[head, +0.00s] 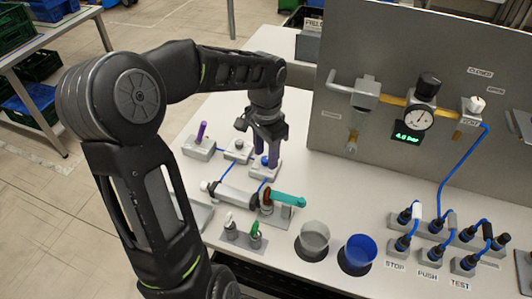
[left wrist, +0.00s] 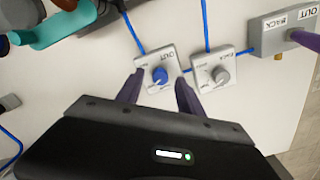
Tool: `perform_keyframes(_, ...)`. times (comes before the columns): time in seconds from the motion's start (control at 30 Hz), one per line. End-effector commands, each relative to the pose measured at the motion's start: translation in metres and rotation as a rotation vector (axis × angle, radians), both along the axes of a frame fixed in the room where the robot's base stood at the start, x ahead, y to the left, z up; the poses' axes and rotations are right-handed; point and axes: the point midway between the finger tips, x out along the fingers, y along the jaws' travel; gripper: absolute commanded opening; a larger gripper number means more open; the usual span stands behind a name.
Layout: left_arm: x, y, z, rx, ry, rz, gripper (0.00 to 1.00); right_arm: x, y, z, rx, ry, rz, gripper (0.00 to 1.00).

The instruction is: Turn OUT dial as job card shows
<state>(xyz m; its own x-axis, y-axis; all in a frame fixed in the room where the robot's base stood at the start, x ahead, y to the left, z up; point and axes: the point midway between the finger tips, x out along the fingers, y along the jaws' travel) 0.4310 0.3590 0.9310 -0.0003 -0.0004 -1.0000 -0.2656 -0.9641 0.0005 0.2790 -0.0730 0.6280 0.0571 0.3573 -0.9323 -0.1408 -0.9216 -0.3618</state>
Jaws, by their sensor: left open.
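The OUT dial is a blue knob (left wrist: 160,75) on a small grey block (left wrist: 172,62) marked OUT. It also shows in the head view as a knob (head: 265,161) partly hidden by my fingers. My left gripper (left wrist: 159,88) is open, with one purple finger on each side of the blue knob. In the head view my left gripper (head: 266,152) points down over the block. I cannot tell whether the fingers touch the knob. I cannot make out a job card. My right gripper is not in view.
A second block with a grey knob (left wrist: 221,75) stands beside the OUT block, then a block marked BACK (left wrist: 282,25). A cylinder (head: 236,198) and a teal part (head: 288,199) lie nearer me. Cups and several plugs with blue hoses stand on the right. A grey panel (head: 430,150) rises behind.

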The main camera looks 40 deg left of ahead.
Motion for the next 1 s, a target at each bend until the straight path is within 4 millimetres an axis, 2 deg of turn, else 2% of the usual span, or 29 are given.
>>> perform_keyframes(0.33,-0.0002,0.0001,-0.0064,0.001,0.000,0.000,0.44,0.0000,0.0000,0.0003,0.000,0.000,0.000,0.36)
perform_keyframes(0.87,-0.0001,0.0002,-0.0061,0.001,0.000,0.001,0.02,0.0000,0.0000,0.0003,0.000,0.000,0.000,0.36)
perform_keyframes(1.0,-0.0001,0.0002,-0.0061,0.001,0.000,0.001,0.00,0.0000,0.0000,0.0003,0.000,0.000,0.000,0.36)
